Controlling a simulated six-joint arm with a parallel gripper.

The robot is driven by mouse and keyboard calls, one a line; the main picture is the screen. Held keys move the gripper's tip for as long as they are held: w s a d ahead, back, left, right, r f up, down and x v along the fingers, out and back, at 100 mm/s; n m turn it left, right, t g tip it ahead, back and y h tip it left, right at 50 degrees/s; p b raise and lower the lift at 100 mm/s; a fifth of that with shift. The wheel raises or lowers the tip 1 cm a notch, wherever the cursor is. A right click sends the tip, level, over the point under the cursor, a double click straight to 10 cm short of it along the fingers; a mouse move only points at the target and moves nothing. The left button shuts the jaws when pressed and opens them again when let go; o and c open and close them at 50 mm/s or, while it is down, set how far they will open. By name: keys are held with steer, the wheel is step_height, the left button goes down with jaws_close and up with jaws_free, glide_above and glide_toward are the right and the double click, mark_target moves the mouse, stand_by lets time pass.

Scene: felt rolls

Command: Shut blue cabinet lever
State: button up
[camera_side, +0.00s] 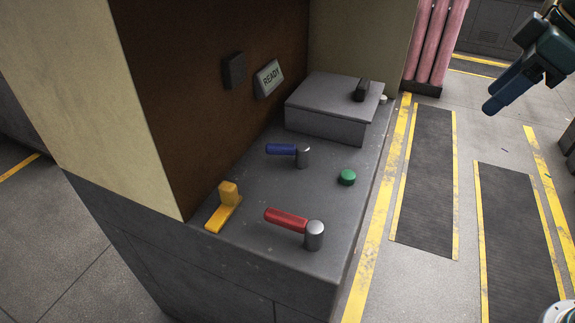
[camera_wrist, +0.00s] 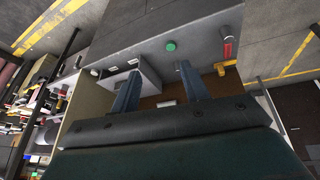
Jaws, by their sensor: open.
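The blue lever (camera_side: 281,149) sits on the grey cabinet top in the side view. Its handle points left from a silver pivot post (camera_side: 303,157). I cannot make it out in the wrist view, where my fingers cover part of the cabinet top. My gripper (camera_side: 500,97) is at the upper right of the side view, in the air over the aisle and well apart from the lever. In the wrist view my gripper (camera_wrist: 158,70) is open, with its two fingers apart and nothing between them.
A red lever (camera_side: 288,220) is nearer the front, with a yellow handle (camera_side: 225,203) to its left. A green button (camera_side: 347,177) is right of the blue lever. A raised grey box (camera_side: 325,128) stands behind. A READY sign (camera_side: 269,79) is on the brown panel.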

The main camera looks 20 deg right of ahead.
steer(key=w+a+f+n+g+y, duration=0.1)
steer(key=w+a+n, duration=0.35)
steer(key=w, duration=0.55)
steer(key=n+g+y, duration=0.1)
steer(key=n, duration=0.1)
glide_toward(290, 146)
steer(key=v, duration=0.5)
steer(key=shift+w+d, duration=0.15)
steer(key=shift+f, duration=0.15)
steer(key=x, duration=1.3)
steer(key=shift+a+f, duration=0.2)
steer(key=shift+f, duration=0.05)
jaws_close()
